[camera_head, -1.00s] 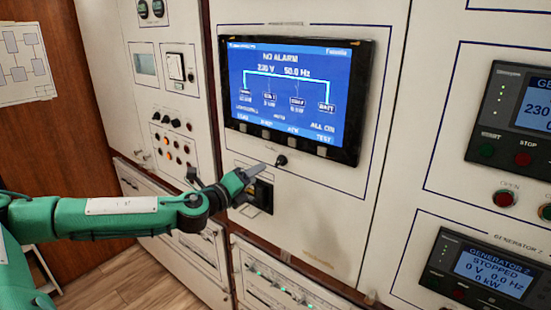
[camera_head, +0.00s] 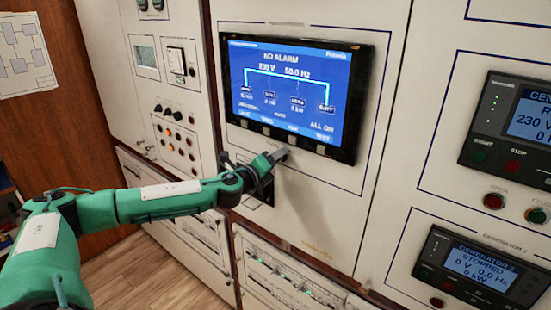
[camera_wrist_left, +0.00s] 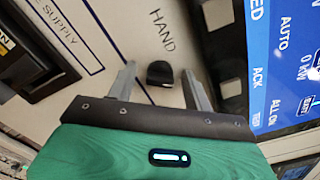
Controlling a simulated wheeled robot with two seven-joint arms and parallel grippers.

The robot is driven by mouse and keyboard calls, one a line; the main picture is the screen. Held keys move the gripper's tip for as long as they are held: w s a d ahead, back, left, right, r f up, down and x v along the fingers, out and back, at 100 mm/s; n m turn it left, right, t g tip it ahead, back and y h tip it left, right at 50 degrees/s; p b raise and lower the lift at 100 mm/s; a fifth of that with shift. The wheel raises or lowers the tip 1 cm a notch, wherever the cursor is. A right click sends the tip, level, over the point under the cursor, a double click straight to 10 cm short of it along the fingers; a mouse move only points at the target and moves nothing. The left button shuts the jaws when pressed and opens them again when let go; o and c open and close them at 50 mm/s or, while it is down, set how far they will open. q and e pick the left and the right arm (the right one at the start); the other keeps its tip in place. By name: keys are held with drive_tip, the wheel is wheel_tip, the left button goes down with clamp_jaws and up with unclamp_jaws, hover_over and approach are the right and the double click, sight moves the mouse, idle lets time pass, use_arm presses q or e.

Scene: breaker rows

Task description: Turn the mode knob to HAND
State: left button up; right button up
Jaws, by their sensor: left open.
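The mode knob (camera_wrist_left: 160,73) is a small black knob on the pale panel. It shows in the left wrist view just below the printed HAND label (camera_wrist_left: 162,31). My left gripper (camera_wrist_left: 158,80) is open, with one finger on each side of the knob and visible gaps between. In the head view my left gripper (camera_head: 279,156) is at the panel just below the large screen and hides the knob. I cannot tell which position the knob points to. My right gripper is not in view.
The large blue screen (camera_head: 295,95) is close above the gripper, and shows at the right in the wrist view. A black recessed fitting (camera_head: 262,190) is just below the gripper. Generator panels (camera_head: 476,270) stand at the right. Another panel with small knobs (camera_head: 172,114) is at the left.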

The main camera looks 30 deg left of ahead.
use_arm(q)
drive_tip(key=shift+c, duration=1)
drive_tip(key=c, duration=0.8)
drive_tip(key=shift+o, duration=0.2)
drive_tip(key=shift+f+n+b, duration=0.15)
drive_tip(key=shift+n+b, duration=1.35)
drive_tip(key=shift+n, duration=1.95)
drive_tip(key=shift+f+n+b, duration=0.15)
drive_tip(key=shift+n+b, duration=1.35)
drive_tip(key=shift+n, duration=1.95)
